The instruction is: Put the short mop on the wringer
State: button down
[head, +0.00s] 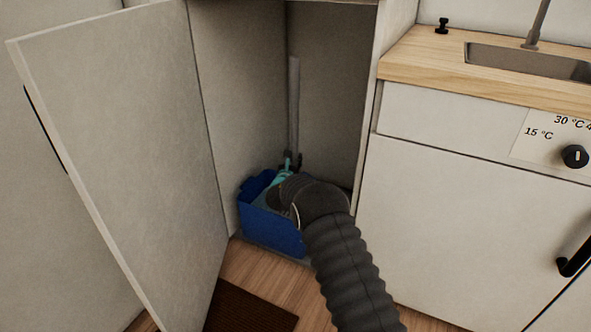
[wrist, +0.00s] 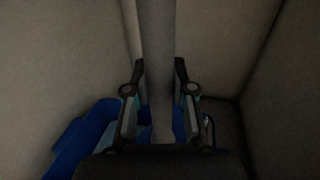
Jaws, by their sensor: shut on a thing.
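The short mop's grey handle (head: 293,95) stands nearly upright inside the open cabinet in the head view. In the wrist view the handle (wrist: 158,50) runs down between my two fingers. My gripper (head: 292,163) is shut on the handle, with one finger on each side in the wrist view (wrist: 160,82). A blue bucket (head: 268,228) sits on the cabinet floor. A raised blue part (head: 254,186) at its back left looks like the wringer. The mop's head is hidden by my arm and gripper, so I cannot tell what it rests on.
The cabinet door (head: 118,150) stands open at the left. Cabinet walls (head: 247,85) are close around the bucket. A counter (head: 440,72) with a sink (head: 530,62) is at the right. A brown mat (head: 248,310) lies on the wooden floor in front.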

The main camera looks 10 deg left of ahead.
jog(key=shift+f, duration=1.95)
jog(key=shift+f+b, duration=0.2)
jog(key=shift+b, duration=0.1)
jog(key=c, duration=1)
grip_release()
jog(key=shift+r+p, duration=0.2)
jog(key=shift+p, duration=0.1)
jog(key=s, duration=0.4)
jog(key=s+a, duration=0.1)
jog(key=s, duration=0.7)
jog(key=shift+a, duration=0.15)
